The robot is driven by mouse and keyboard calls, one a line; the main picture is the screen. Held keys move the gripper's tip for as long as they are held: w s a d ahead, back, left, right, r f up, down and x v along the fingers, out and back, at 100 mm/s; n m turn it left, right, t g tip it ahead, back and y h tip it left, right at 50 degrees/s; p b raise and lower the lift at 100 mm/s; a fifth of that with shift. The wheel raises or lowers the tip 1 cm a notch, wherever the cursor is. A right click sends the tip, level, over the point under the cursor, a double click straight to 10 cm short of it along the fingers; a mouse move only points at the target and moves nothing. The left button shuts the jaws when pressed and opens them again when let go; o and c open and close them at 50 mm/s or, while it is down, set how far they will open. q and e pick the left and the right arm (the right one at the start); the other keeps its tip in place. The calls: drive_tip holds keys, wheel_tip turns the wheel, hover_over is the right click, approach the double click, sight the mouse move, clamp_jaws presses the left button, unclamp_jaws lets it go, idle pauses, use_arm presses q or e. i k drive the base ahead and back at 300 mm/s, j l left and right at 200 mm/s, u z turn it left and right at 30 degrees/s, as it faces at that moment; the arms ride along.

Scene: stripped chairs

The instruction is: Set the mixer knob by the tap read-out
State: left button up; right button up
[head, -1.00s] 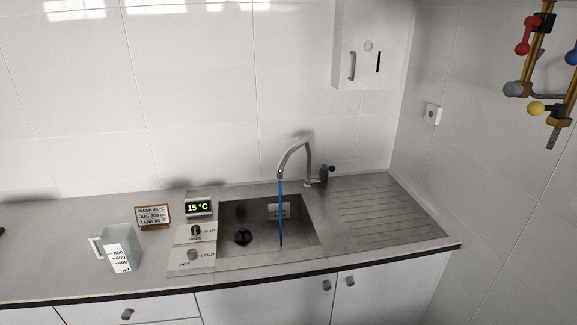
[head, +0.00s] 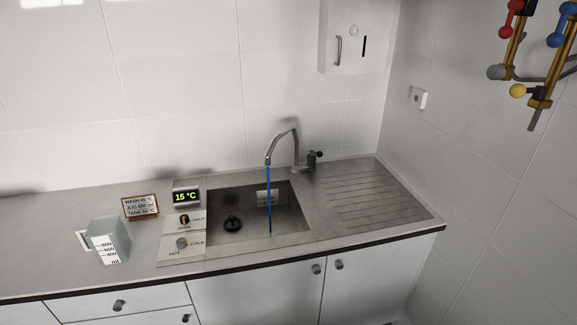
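The mixer knob (head: 182,242) sits on a plate marked HOT and COLD at the left front of the sink. A second knob (head: 184,219) is on the plate just behind it, marked OPEN and apparently SHUT. The tap (head: 283,145) runs a thin blue stream into the sink. A small sign (head: 140,207) reads WASH 45 °C, JUG 800 ml, TANK 60 °C, though the digits are small. Neither of my grippers is in view.
A measuring jug (head: 108,240) stands on the counter left of the knobs. The sink (head: 225,243) has a dark drain. The ribbed drainboard (head: 375,200) is clear. A wall cabinet (head: 345,40) hangs above, and coloured valves on pipes (head: 520,92) are at the upper right.

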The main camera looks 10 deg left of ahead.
sight(182, 243)
drive_tip(key=u, duration=1.3)
